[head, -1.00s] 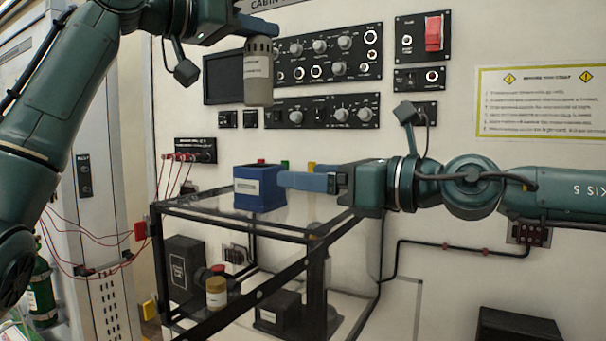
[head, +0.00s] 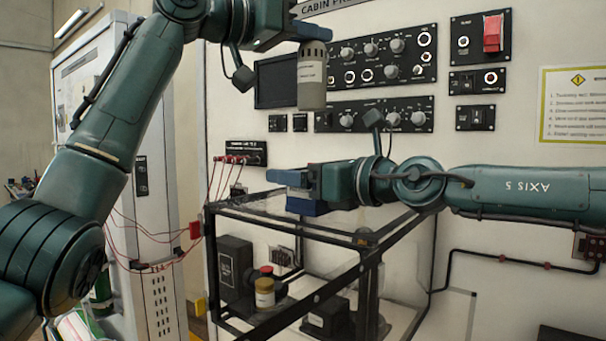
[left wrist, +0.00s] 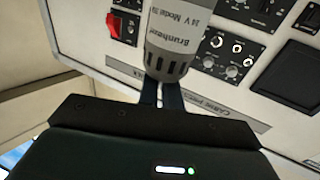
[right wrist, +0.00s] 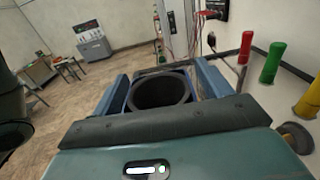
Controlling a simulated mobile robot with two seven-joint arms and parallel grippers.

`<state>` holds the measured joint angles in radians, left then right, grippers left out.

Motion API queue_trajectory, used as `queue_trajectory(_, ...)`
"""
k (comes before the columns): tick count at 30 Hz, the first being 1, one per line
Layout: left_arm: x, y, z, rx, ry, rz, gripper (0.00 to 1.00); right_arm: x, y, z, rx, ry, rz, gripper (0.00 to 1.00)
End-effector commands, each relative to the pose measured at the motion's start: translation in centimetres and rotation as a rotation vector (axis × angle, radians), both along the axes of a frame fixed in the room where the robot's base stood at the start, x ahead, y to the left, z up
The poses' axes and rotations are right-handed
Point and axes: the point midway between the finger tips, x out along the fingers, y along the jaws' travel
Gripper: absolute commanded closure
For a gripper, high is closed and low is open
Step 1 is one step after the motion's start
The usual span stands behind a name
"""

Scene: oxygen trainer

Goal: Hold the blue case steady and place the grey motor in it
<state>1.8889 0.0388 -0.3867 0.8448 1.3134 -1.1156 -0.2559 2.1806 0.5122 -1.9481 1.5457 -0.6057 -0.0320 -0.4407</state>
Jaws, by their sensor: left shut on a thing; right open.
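The grey motor (head: 312,78) hangs upright from my left gripper (head: 312,33), high in front of the panel wall. In the left wrist view the printed motor (left wrist: 172,40) sits at the ends of the closed blue fingers (left wrist: 160,92). The blue case (head: 308,207) is on the clear-topped stand, mostly hidden behind my right gripper (head: 288,180). In the right wrist view the case's round dark opening (right wrist: 160,92) is empty and lies between the two open fingers. I cannot tell whether the fingers touch its sides. The motor is well above the case.
The black-framed stand (head: 325,232) has a clear top. Green (right wrist: 268,62), red (right wrist: 245,47) and yellow (right wrist: 308,97) pegs stand beside the case. Red wires (head: 220,180) hang to the left of the stand. Knobbed panels (head: 385,60) cover the wall behind the motor.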

Motion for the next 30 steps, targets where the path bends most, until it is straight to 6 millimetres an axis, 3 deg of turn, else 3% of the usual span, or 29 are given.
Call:
queue_trajectory(5,-0.1,0.0,0.2,-0.002,-0.002,0.000,1.00,0.0,0.0,0.0,0.000,0.000,0.000,0.23)
queue_trajectory(22,-0.1,0.0,0.1,-0.002,-0.002,0.000,1.00,0.0,0.0,0.0,0.000,0.000,0.000,0.70)
queue_trajectory(26,0.0,0.0,-0.4,-0.002,0.000,-0.003,1.00,0.0,0.0,0.0,0.000,0.000,0.000,0.71)
queue_trajectory(30,0.1,-0.2,-2.4,-0.001,0.001,-0.013,1.00,0.0,0.0,0.0,0.000,0.000,0.000,0.71)
